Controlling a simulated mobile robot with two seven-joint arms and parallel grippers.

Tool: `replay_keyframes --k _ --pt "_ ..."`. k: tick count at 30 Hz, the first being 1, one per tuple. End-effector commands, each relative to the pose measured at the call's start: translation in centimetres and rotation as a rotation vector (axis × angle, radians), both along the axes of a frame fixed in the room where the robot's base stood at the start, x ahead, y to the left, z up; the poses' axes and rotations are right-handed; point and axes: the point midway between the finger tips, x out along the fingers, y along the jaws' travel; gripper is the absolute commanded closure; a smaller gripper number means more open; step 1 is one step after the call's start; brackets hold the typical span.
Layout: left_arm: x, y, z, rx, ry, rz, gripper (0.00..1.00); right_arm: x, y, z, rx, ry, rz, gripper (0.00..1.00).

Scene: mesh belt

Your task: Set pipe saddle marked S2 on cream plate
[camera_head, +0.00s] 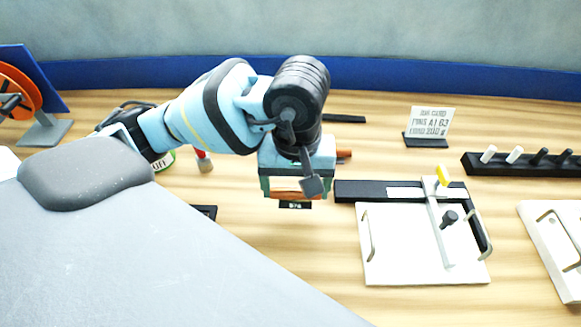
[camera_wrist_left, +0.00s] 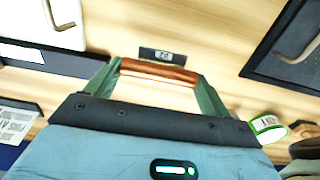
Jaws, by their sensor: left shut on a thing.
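My left gripper (camera_head: 294,197) is over the middle of the table, pointing down; it also shows in the left wrist view (camera_wrist_left: 158,80). Its green fingers are shut on a copper-brown curved piece (camera_wrist_left: 160,72), which looks like the pipe saddle. No mark is readable on it. A small black label (camera_wrist_left: 162,56) with blurred light characters shows just beyond the piece; it also shows in the head view (camera_head: 295,205). The cream plate (camera_head: 385,265) lies right of the gripper, with wire handles, a grey bar and a dark knob on it. My right gripper is out of view.
A black strip (camera_head: 350,190) borders the cream plate's far edge. Another cream plate (camera_head: 555,275) is at the far right. A black peg rack (camera_head: 500,168) and a sign card (camera_head: 432,121) stand behind. A green-labelled roll (camera_wrist_left: 268,126) lies near the arm.

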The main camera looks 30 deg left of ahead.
Motion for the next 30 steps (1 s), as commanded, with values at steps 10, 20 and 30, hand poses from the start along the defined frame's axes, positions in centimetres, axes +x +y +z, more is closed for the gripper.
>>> replay_keyframes --k 10,20,30 --pt "-0.4 -0.4 0.1 -0.001 -0.001 0.000 0.47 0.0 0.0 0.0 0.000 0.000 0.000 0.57" --pt "-0.3 0.1 0.5 0.003 -0.001 -0.092 0.47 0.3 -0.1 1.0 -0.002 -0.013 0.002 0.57" --pt "-0.1 2.0 1.0 0.004 -0.004 -0.434 0.47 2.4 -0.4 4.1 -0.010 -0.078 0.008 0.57"
